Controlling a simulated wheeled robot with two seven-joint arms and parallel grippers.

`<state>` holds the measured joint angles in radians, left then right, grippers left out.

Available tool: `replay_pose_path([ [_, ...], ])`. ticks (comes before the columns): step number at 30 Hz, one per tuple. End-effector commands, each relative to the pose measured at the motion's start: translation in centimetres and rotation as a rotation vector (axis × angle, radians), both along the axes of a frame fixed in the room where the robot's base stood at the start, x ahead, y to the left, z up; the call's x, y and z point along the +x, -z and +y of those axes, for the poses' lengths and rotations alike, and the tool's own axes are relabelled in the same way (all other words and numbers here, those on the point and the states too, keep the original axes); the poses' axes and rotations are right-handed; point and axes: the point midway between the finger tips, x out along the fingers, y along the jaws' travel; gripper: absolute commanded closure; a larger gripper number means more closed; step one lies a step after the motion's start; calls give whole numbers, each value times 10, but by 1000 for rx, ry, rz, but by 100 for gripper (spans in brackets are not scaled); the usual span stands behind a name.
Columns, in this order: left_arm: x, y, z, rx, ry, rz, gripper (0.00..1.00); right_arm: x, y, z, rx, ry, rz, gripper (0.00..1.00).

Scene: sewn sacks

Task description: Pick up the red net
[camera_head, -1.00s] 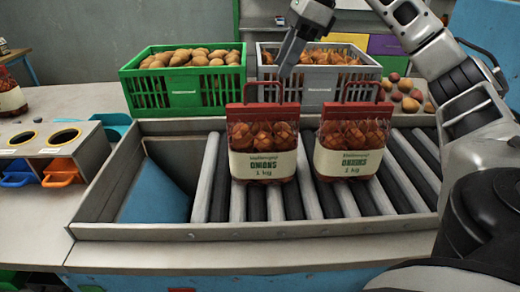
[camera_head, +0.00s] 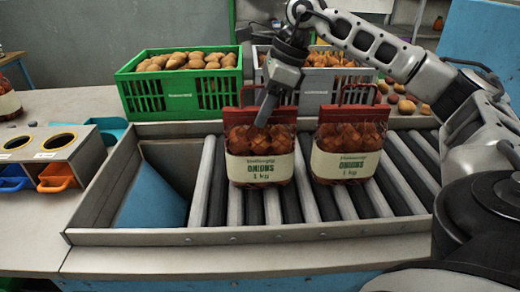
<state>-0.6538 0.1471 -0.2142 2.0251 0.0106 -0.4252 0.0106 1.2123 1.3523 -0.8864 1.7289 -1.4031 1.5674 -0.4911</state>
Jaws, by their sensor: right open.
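Two red net sacks of onions with cream labels and red handles stand upright side by side on the roller conveyor. One is the left red net (camera_head: 260,168); the other is the right red net (camera_head: 348,165). My right gripper (camera_head: 264,118) points down at the top of the left red net, in front of its handle, and covers part of it. The gripper is open; whether its fingers touch the net I cannot tell. My left gripper is not in view.
A green crate of potatoes (camera_head: 150,98) and a grey crate of onions (camera_head: 315,92) stand behind the conveyor (camera_head: 230,237). A blue chute (camera_head: 152,200) lies left of the rollers. A bin holder (camera_head: 55,145) with blue and orange scoops is at the left.

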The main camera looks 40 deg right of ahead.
Motion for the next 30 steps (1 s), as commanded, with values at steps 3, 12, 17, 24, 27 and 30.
replay_pose_path([
  [3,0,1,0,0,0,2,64,0,0,0,0,0,0,73],
  [12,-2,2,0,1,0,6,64,0,1,0,-1,-1,3,100],
  [17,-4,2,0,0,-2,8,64,0,2,0,-2,-1,5,100],
  [24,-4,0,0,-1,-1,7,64,-1,3,0,-4,-2,8,100],
  [27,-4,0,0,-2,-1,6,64,-1,3,0,-4,-2,9,100],
  [30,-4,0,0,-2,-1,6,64,-1,4,0,-4,-2,11,100],
])
